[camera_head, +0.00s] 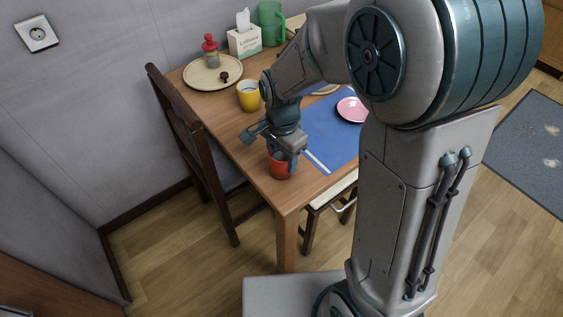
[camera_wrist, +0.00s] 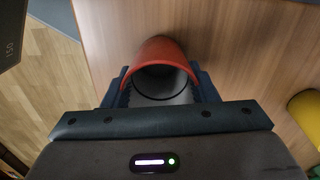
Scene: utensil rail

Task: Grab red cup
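The red cup (camera_head: 280,166) is upright near the front corner of the wooden table. My gripper (camera_head: 284,152) is right above it with its fingers down around it. In the wrist view, the red cup (camera_wrist: 160,50) sits between the two fingers of my gripper (camera_wrist: 161,88), one on each side and apparently touching its wall. The near side of the cup is hidden by the gripper body. I cannot tell whether its base touches the table (camera_head: 245,150).
A yellow mug (camera_head: 248,97) stands farther back on the table. A blue mat (camera_head: 328,133) with a pink plate (camera_head: 351,109) lies to the right. A tray (camera_head: 199,79), tissue box (camera_head: 244,43) and green pitcher (camera_head: 271,23) are at the back. A dark chair (camera_head: 189,135) is at the left.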

